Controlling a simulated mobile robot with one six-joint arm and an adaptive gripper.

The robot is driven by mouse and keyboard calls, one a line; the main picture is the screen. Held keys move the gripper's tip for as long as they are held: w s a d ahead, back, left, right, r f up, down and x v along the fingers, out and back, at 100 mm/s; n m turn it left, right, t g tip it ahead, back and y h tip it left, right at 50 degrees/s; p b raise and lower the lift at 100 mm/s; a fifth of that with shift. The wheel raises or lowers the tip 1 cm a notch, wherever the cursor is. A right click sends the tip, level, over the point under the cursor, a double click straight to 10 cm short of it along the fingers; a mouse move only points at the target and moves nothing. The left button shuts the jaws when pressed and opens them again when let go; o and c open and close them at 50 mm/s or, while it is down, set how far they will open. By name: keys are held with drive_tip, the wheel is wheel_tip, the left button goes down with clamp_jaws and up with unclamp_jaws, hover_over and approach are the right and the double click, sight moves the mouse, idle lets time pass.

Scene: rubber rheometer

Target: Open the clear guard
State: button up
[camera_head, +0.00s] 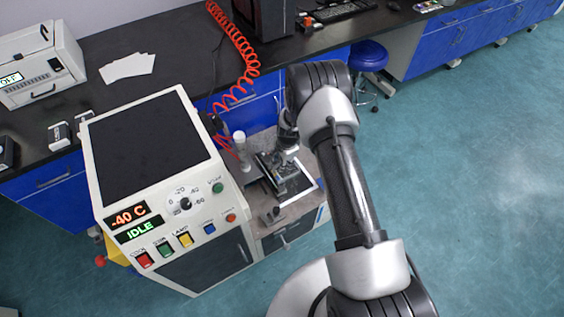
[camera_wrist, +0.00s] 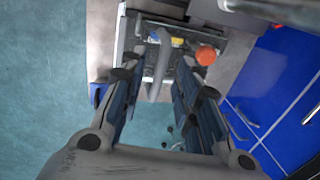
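The clear guard cannot be made out for certain in either view. My gripper (camera_wrist: 157,78) is open, with its two dark fingers spread apart. A grey bar (camera_wrist: 160,62) shows between the fingers in the wrist view; I cannot tell whether they touch it. Behind it is a metal-framed plate (camera_wrist: 150,35) with a yellow part (camera_wrist: 178,41) and an orange-red round knob (camera_wrist: 206,55). In the head view my gripper (camera_head: 284,174) is low over the small bench beside the machine, and my arm and gripper partly hide what is there.
The white machine (camera_head: 213,160) stands left of my gripper, its display (camera_head: 130,215) reading -40 C and IDLE. A white upright cylinder (camera_head: 240,142) and a red coiled hose (camera_head: 240,75) are close behind. A blue stool (camera_head: 368,57) stands farther back. The floor at right is clear.

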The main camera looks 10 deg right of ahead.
drive_tip(key=shift+f, duration=0.1)
drive_tip(key=shift+c, duration=0.2)
clamp_jaws()
idle(0.6)
